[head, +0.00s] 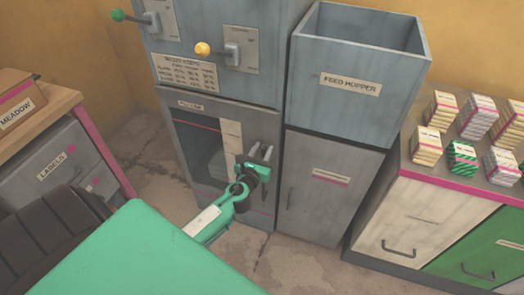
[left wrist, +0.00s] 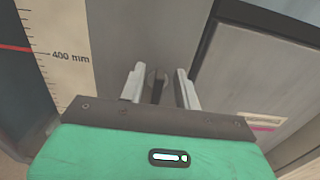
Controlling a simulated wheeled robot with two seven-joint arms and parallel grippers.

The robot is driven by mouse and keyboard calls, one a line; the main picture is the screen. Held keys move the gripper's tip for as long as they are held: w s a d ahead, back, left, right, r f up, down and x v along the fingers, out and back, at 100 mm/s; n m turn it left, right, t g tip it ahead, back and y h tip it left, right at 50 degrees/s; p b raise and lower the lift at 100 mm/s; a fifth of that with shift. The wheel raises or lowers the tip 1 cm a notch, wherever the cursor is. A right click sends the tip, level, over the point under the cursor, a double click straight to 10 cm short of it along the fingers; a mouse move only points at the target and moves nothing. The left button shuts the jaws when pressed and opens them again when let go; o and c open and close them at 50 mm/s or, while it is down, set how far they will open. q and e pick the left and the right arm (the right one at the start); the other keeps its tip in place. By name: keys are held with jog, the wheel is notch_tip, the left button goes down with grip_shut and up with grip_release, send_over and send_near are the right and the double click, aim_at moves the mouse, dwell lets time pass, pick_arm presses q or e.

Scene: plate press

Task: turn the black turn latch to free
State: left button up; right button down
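The black turn latch (left wrist: 151,88) shows in the left wrist view as a small dark upright piece on the grey press front. My left gripper (left wrist: 160,85) has its two pale fingers apart, one on each side of the latch, with gaps showing between. I cannot tell how deep the latch sits between them. In the head view my left gripper (head: 261,153) is at the right side of the press's lower front, beside the window. The latch cannot be made out there. My right gripper is not in view.
A white scale strip (left wrist: 58,50) marked 400 mm runs left of the gripper. The feed hopper (head: 335,112) stands right of the press. Levers with a green knob (head: 117,15) and a yellow knob (head: 202,49) are above. A cabinet (head: 410,215) with small boxes is far right.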

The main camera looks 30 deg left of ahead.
pick_arm(q)
grip_shut()
